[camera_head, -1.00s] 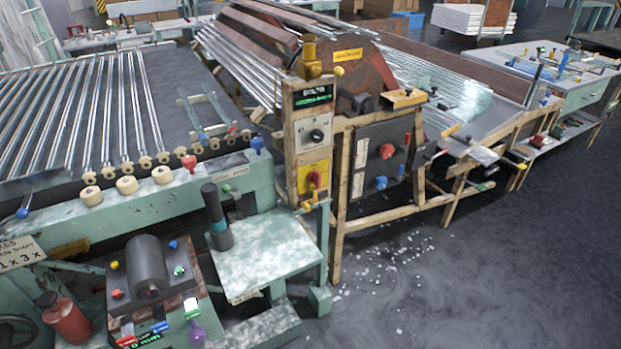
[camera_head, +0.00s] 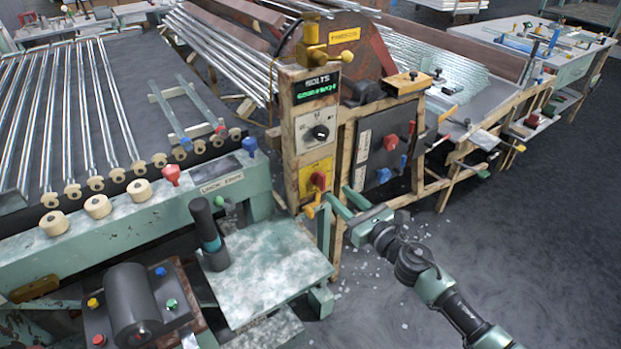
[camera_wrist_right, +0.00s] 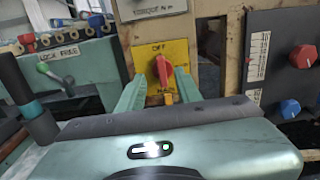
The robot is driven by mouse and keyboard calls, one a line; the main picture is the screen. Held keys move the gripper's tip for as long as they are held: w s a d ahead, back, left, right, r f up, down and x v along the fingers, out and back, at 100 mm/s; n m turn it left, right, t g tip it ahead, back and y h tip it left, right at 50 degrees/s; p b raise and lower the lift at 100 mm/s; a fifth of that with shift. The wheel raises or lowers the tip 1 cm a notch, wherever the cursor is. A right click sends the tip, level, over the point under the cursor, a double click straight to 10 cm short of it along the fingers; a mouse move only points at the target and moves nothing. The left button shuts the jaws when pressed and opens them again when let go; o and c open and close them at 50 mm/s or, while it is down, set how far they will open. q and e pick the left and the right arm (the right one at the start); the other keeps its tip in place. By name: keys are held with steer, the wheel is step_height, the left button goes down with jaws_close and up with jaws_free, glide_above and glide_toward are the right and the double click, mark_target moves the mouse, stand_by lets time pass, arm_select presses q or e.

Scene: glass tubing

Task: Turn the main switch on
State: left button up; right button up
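The main switch is a red handle (camera_head: 318,181) on a yellow plate (camera_head: 310,168) at the lower part of the wooden control post. In the right wrist view the red handle (camera_wrist_right: 162,70) stands roughly upright, slightly tilted, below the word OFF. My right gripper (camera_head: 336,194) is open in front of the plate, its green fingers pointing at the switch. In the right wrist view the fingers of my right gripper (camera_wrist_right: 158,84) flank the handle, one on each side, with gaps visible. Whether the tips touch the plate is unclear. My left gripper is not in view.
Above the switch sit a black dial (camera_head: 320,132) and a lit display (camera_head: 316,88). A dark panel (camera_head: 383,150) with red and blue knobs is to the right. A green bench with a dark upright handle (camera_head: 207,225) stands to the left. Open floor lies at right.

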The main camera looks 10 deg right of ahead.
mark_target(325, 181)
steer(key=x, duration=0.7)
steer(key=shift+f, duration=0.1)
steer(key=shift+c, duration=0.3)
jaws_close()
